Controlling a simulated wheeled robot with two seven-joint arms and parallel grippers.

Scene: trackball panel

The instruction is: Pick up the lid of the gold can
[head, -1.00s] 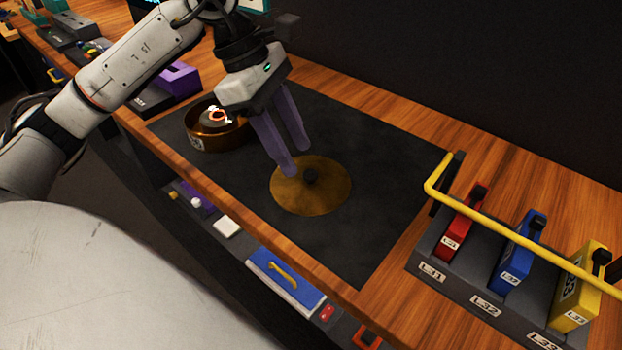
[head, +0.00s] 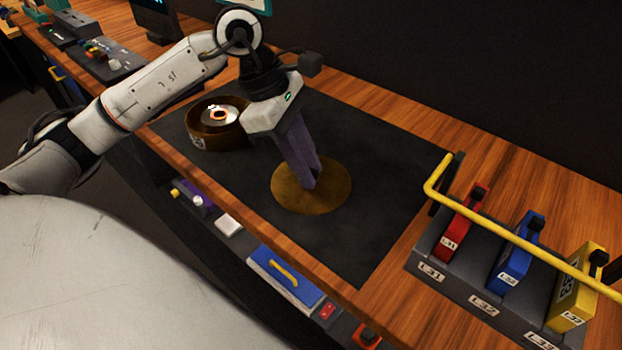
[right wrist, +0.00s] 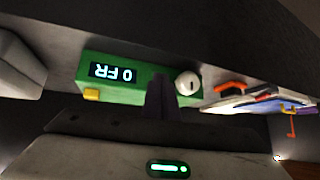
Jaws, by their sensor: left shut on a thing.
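The gold lid (head: 285,196) is a flat round disc lying on the dark mat. My left gripper (head: 311,184) points down at the lid's middle, its purple fingers closed on the lid's small dark knob, which they hide. The gold can (head: 204,135) stands open on the mat to the left, with a shiny round thing inside it. My right gripper (right wrist: 160,97) shows its purple finger tips in the right wrist view, away from the lid; whether they are apart is unclear.
A yellow rail (head: 500,227) runs over a rack of red, blue and yellow levers at the right. The dark mat (head: 385,165) is clear right of the lid. A green box with a display (right wrist: 112,72) and a white knob is close to my right gripper.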

